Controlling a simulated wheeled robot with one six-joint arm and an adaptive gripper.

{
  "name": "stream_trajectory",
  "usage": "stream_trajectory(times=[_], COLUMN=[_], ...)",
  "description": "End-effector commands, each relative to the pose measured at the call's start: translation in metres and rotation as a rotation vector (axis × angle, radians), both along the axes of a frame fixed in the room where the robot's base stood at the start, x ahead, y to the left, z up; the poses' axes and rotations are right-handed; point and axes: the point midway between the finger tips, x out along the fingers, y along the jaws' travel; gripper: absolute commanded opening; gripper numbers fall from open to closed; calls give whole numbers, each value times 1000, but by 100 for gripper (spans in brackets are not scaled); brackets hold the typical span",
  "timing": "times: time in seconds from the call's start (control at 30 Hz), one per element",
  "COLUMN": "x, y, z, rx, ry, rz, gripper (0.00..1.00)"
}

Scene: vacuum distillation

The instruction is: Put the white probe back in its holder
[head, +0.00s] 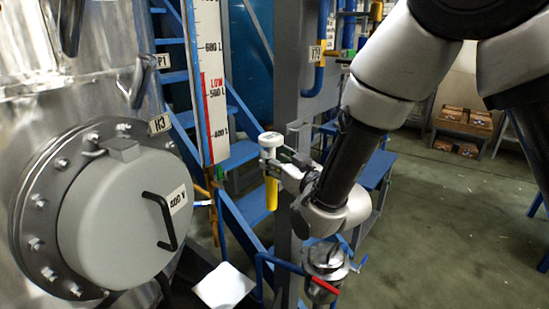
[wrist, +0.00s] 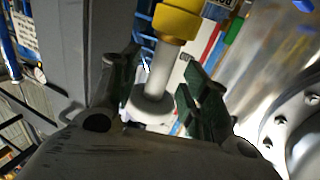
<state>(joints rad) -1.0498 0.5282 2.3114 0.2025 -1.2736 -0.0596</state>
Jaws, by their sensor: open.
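The white probe (head: 271,142) stands upright in the head view, left of my gripper (head: 283,166), with its white cap on top. A yellow sleeve (head: 271,194) is directly below it, and the probe's lower part appears to run into this sleeve. In the wrist view the white probe (wrist: 158,75) shows as a rod with a round flange, and the yellow sleeve (wrist: 177,20) is at its far end. My gripper (wrist: 157,68) is open, with one dark finger on each side of the rod. I cannot tell whether either finger touches it.
A grey column (head: 300,75) stands just behind my gripper. A steel vessel with a round hatch (head: 115,215) fills the left. A level scale (head: 209,85) and blue stairs (head: 245,205) are behind. A metal funnel cup (head: 325,262) is below my arm. Open floor lies right.

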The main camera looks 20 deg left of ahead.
Motion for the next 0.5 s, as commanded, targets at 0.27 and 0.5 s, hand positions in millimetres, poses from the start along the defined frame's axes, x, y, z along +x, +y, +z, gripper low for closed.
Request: stream_trajectory(times=[0.27, 0.5], x=[-32, -43], y=[-36, -50], z=[0, 0], rx=[-1, 0], ry=[0, 0], rz=[2, 0], gripper=[46, 46])
